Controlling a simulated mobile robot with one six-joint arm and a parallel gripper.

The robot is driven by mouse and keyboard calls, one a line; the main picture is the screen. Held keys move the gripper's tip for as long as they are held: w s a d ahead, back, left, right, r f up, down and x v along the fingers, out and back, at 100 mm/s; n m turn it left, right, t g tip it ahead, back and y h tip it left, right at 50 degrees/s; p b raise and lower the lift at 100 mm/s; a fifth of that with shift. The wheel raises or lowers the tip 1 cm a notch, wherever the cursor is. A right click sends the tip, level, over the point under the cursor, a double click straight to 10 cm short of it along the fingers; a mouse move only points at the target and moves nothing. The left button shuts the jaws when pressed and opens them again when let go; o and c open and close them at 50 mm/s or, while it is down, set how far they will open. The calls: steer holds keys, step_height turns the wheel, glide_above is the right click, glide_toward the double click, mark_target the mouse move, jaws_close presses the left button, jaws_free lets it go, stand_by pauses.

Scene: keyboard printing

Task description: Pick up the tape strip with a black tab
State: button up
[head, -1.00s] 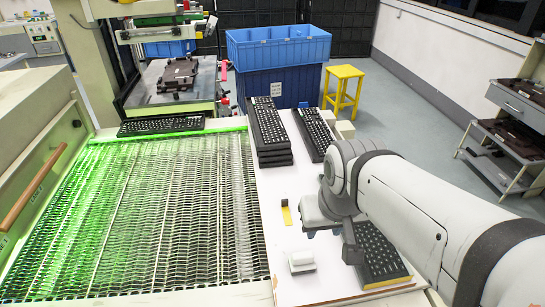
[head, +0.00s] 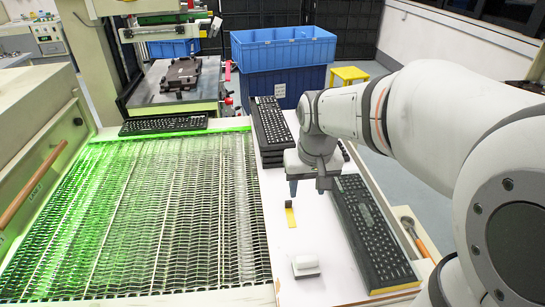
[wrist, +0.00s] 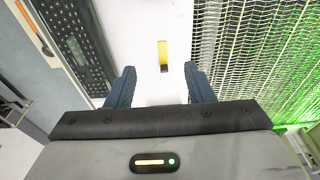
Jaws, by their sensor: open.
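The tape strip (head: 291,217) is a small yellow strip with a black tab at its far end, lying on the white table (head: 330,250). In the wrist view the strip (wrist: 162,50) lies beyond the fingertips, between their lines, with its dark tab toward the gripper. My gripper (head: 308,190) is above the table, close to the strip in the head view and apart from it. In the wrist view its two blue fingers (wrist: 160,75) are spread with nothing between them.
A keyboard (head: 372,232) lies to the right of the strip. A stack of keyboards (head: 270,125) stands behind. A small white block (head: 305,265) lies in front of the strip. The conveyor mesh (head: 180,215) is on the left. White table around the strip is bare.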

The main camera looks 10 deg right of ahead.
steer(key=w+f+g+b, duration=0.1)
steer(key=w+f+b, duration=0.1)
steer(key=w+f, duration=0.55)
steer(key=g+b, duration=0.1)
steer(key=b, duration=0.1)
glide_above(288, 203)
steer(key=f, duration=0.8)
steer(key=shift+w+d+f, duration=0.15)
steer(key=shift+w+f, duration=0.15)
steer(key=shift+w, duration=0.05)
step_height(288, 203, down, 8)
steer(key=shift+w+r+p, duration=0.1)
steer(key=shift+p, duration=0.65)
jaws_close()
